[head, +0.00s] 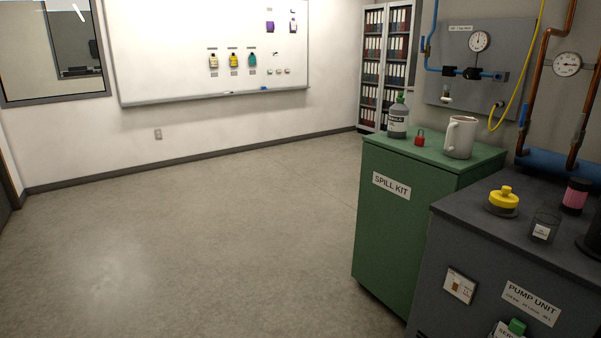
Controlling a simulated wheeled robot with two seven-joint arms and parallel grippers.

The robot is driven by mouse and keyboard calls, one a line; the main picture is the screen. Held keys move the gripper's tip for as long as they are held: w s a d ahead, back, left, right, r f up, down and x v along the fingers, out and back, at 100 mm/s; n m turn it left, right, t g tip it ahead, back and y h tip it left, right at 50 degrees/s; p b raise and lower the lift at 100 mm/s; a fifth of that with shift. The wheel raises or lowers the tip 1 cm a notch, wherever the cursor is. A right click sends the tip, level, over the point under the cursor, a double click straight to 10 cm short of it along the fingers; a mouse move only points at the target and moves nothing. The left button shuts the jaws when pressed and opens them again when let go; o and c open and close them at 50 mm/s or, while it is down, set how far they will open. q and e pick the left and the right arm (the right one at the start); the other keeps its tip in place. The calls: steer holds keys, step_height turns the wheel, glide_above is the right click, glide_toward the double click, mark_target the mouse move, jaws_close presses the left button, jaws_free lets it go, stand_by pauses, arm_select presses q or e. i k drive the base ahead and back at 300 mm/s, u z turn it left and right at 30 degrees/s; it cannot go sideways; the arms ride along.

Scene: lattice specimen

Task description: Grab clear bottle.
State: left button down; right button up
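A grey, partly see-through-looking bottle (398,120) with a green cap and a white label stands upright on the green spill kit cabinet (385,235), near its back left corner. A clear, dark-tinted container (545,228) with a small white label stands on the dark pump unit (468,210); I see no cap on it. A green cap (517,326) above a white label shows at the bottom edge, in front of the pump unit, mostly cut off. I cannot tell for certain which is the clear bottle. Neither gripper is in view.
A red padlock-like item (420,139) and a white pitcher (460,137) stand right of the grey bottle. A yellow-topped item (503,199) and a pink-banded jar (575,196) flank the clear container. Pipes and gauges line the wall behind. The floor (200,250) at left is clear.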

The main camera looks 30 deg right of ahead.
mark_target(547, 219)
steer(key=i, duration=1.65)
steer(key=z, duration=2.05)
